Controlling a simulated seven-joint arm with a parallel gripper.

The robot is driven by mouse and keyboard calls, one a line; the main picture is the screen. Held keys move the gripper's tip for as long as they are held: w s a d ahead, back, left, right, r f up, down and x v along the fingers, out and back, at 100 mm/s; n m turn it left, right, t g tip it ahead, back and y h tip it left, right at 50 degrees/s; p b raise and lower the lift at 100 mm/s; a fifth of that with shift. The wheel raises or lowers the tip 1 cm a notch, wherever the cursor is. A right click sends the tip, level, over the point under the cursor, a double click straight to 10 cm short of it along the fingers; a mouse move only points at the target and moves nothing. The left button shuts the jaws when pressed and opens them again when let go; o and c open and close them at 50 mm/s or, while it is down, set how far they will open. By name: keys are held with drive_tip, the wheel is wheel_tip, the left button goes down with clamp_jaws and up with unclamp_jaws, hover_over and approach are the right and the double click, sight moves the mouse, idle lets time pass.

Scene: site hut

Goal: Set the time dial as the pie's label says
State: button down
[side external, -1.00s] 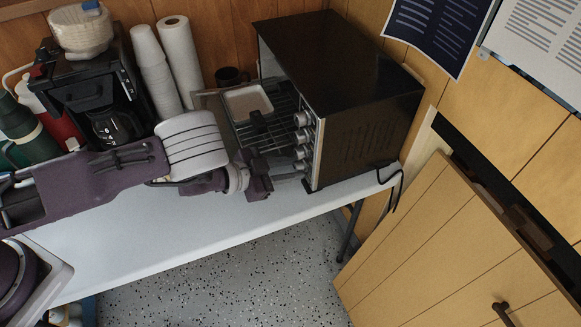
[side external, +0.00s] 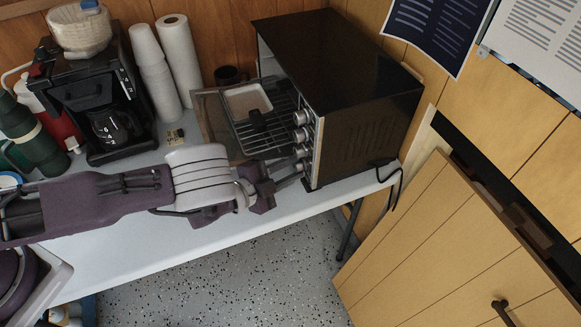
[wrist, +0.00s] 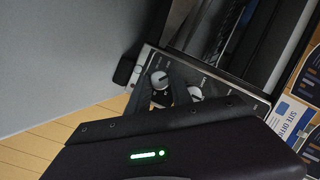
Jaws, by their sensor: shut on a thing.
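The toaster oven (side external: 360,80) stands at the back right of the table, with a column of silver dials (side external: 301,135) on its front panel. My gripper (side external: 298,172) reaches from the left to the bottom of that column. In the wrist view its dark fingers (wrist: 168,86) are shut around the lowest dial (wrist: 158,79); a neighbouring dial (wrist: 195,93) is outside them. The panel lettering is too small to read, and the fingers partly hide the dial's marks. A pale rectangular dish (side external: 247,100), perhaps the pie's, sits on the oven rack. No pie label is readable.
The oven's glass door (side external: 209,115) is open. A dark mug (side external: 228,76) stands near the oven. The table's front edge is clear.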

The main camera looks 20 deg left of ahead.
drive_tip(key=m+t, duration=0.1)
drive_tip(key=m, duration=0.1)
drive_tip(key=m+t, duration=0.1)
drive_tip(key=m, duration=0.1)
drive_tip(key=shift+s+d+f, duration=0.1)
drive_tip(key=shift+f, duration=0.1)
drive_tip(key=shift+f+m+t, duration=0.1)
drive_tip(key=shift+m+t, duration=0.7)
drive_tip(key=shift+m, duration=1.3)
